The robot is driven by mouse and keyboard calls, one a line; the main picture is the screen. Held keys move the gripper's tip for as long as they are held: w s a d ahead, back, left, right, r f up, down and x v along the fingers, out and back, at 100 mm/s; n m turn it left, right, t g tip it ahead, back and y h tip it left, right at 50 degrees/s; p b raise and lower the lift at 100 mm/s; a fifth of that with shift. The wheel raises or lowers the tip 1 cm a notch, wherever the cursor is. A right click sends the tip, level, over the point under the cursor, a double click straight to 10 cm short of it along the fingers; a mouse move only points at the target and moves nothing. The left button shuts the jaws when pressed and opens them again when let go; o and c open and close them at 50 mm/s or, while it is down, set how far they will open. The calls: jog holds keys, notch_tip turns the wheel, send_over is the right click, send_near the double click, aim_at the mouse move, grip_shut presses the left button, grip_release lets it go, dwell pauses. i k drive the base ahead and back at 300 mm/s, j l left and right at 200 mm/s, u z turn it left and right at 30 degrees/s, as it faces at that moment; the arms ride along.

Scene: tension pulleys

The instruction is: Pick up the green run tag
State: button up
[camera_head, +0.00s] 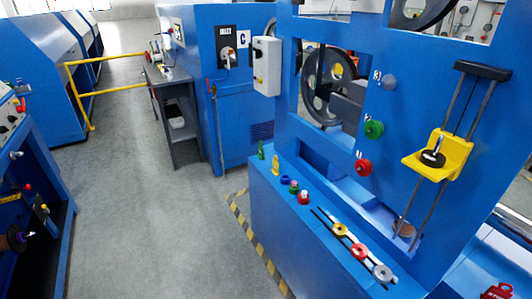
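A small upright green piece (261,151), which looks like the green run tag, stands at the far left end of the blue ledge (272,217) in front of the machine. It is small in this view and any lettering is too small to read. A similar yellow piece (275,167) stands just to its right and nearer. My gripper is not in view.
A blue piece (285,180), a green-and-red piece (294,187) and a red piece (304,198) continue along the ledge. Slots with yellow, red and grey discs (382,273) follow. A grey floor (178,222) lies open at left; a grey side table (175,105) stands behind.

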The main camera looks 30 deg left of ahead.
aim_at(260, 155)
jog(key=i+j, duration=0.15)
jog(key=j, duration=0.35)
jog(key=i+j, duration=0.15)
jog(key=j, duration=0.3)
jog(key=i+j, duration=0.15)
jog(key=j, duration=0.35)
jog(key=i+j, duration=0.15)
jog(key=j, duration=0.35)
jog(key=i+j, duration=0.15)
jog(key=j, duration=0.35)
jog(key=i+j, duration=0.15)
jog(key=j, duration=0.3)
jog(key=i+j, duration=0.15)
jog(key=j, duration=0.35)
jog(key=i+j, duration=0.15)
jog(key=j, duration=0.35)
jog(key=u, duration=0.05)
